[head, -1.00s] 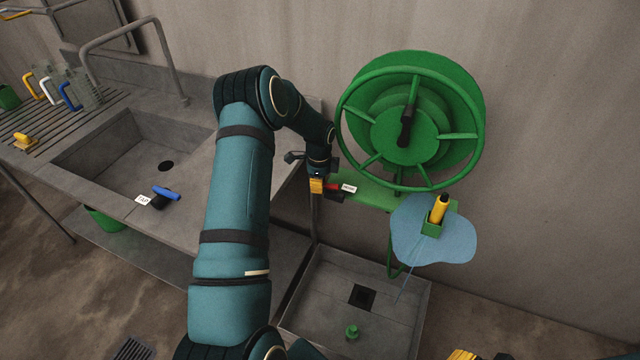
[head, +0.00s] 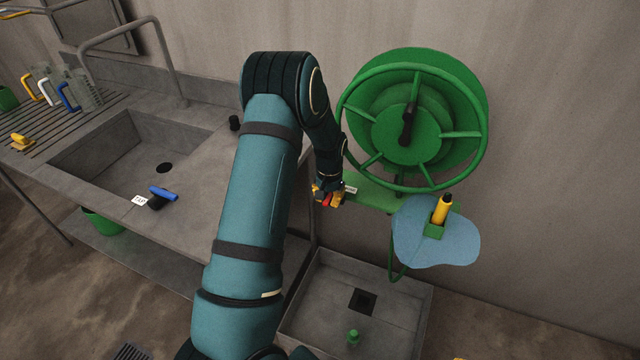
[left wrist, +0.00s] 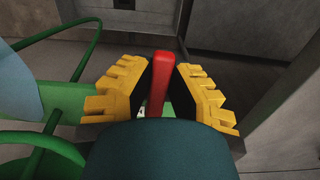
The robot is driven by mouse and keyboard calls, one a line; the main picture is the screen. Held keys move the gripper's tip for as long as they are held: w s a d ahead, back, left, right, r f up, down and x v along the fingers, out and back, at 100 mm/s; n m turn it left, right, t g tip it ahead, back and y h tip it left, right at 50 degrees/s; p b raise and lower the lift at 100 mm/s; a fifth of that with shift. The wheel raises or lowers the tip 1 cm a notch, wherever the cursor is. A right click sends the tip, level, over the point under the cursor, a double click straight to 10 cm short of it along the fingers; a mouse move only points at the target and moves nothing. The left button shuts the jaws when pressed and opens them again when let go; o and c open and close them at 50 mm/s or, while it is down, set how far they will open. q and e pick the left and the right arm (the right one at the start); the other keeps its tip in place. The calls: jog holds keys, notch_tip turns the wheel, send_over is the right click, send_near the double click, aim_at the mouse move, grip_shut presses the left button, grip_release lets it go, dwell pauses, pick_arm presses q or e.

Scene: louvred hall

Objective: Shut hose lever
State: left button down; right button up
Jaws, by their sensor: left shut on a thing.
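The red hose lever (head: 326,201) is beside the green hose reel's bracket in the head view, mostly hidden by my gripper. In the left wrist view the red lever (left wrist: 160,85) stands between the two yellow fingers. My left gripper (head: 329,197) is shut on the lever; it also shows in the left wrist view (left wrist: 161,90). A small white label (head: 350,190) sits just right of it. The green hose reel (head: 410,125) is on the wall, up and to the right of my gripper. My right gripper is not in view.
A sink (head: 140,160) with a blue tap lever (head: 164,193) is at left. A yellow nozzle (head: 442,208) stands in a green holder over a blue patch (head: 460,240). A floor basin (head: 390,320) with a drain lies below.

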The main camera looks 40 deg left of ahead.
aim_at(329, 197)
pick_arm(q)
jog(key=shift+d+f, duration=0.1)
jog(key=shift+d, duration=0.05)
jog(key=c, duration=0.9)
grip_release()
notch_tip(329, 197, up, 7)
jog(key=p, duration=0.4)
